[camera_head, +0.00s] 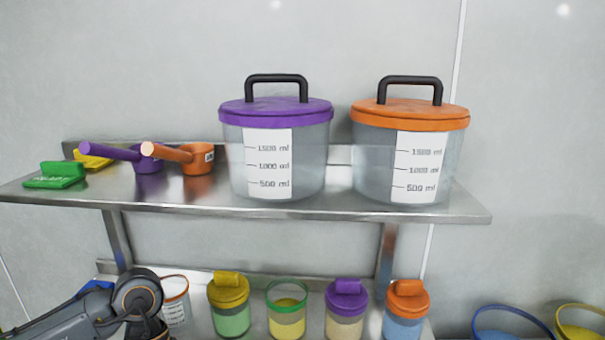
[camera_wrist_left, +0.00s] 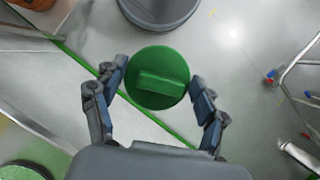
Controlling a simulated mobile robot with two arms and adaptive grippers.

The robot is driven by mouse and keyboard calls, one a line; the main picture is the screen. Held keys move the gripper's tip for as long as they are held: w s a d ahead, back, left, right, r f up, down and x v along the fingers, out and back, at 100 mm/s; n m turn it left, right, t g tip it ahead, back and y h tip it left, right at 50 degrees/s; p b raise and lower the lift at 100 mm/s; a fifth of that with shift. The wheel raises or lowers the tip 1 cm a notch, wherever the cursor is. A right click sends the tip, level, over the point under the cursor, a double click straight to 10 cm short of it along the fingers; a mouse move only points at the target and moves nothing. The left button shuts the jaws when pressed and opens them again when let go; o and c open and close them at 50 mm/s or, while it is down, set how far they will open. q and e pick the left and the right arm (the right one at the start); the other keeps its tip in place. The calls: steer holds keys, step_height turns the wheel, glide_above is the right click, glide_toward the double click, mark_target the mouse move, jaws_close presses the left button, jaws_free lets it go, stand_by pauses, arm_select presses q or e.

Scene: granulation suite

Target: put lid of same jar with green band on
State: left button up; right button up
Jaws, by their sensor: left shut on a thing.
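The jar with the green band (camera_head: 286,314) stands on the lower shelf with its top open. It is clear and holds yellow contents. My left gripper (camera_wrist_left: 158,82) is shut on a round green lid (camera_wrist_left: 160,92) with a raised bar grip, holding it by its edges between the two fingers. In the head view my left arm comes in at the lower left, left of the jars, and its fingers and the lid do not show there. The wrist view does not show the green-banded jar clearly. My right gripper is in neither view.
A yellow-lidded jar (camera_head: 229,308) stands left of the green-banded jar; purple-lidded (camera_head: 346,312) and orange-lidded (camera_head: 407,312) jars stand right. An orange-rimmed container (camera_head: 175,300) is beside my arm. The upper shelf (camera_head: 150,199) above holds large tubs and scoops.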

arm_select(q)
steer(key=m, duration=0.1)
steer(key=d+m+y, duration=0.1)
steer(key=m, duration=0.1)
steer(key=r+m, duration=0.1)
steer(key=shift+s+d+y, duration=0.25)
steer(key=shift+s+y, duration=0.1)
steer(key=shift+y, duration=0.05)
steer(key=shift+f, duration=0.1)
